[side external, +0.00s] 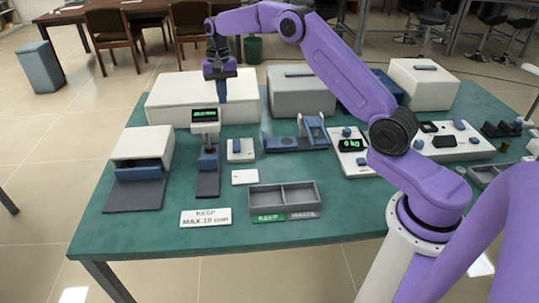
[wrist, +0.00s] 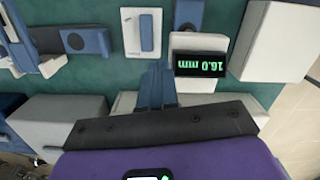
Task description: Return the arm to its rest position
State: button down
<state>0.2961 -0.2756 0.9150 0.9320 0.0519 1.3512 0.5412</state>
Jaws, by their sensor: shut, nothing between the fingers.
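My purple arm reaches over the green table (side external: 140,235) from the right. My gripper (side external: 222,98) points down in front of the long white box at the back, above and behind the gauge with the green display (side external: 205,115). In the wrist view my gripper (wrist: 158,72) has its two blue fingers together with nothing between them. The gauge's display (wrist: 201,63) is beside the fingers and reads 16.0 mm.
A white furnace (side external: 143,145) stands at left, a long white box (side external: 170,100) and grey box (side external: 300,98) at the back. A grey two-compartment tray (side external: 284,198) looks empty near the front. A scale (side external: 350,158) and white panel (side external: 455,148) stand at right.

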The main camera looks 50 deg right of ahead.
jog(key=s+a+r+n, duration=0.45)
jog(key=s+a, duration=0.35)
jog(key=s, duration=0.3)
jog(key=s+a+r+n, duration=0.3)
jog(key=s+a+n, duration=0.2)
jog(key=s+a, duration=0.45)
jog(key=s+d+f+n, duration=0.1)
jog(key=s+d+n, duration=0.1)
jog(key=s, duration=0.6)
jog(key=s+d+f+n, duration=0.1)
jog(key=s+d+n, duration=0.2)
jog(key=s, duration=0.6)
jog(key=s+d+f+n, duration=0.1)
jog(key=s+d+n, duration=0.2)
jog(key=s, duration=0.6)
jog(key=shift+d+f+n+t, duration=0.15)
jog(key=shift+f+n+t, duration=0.2)
jog(key=shift+n, duration=0.5)
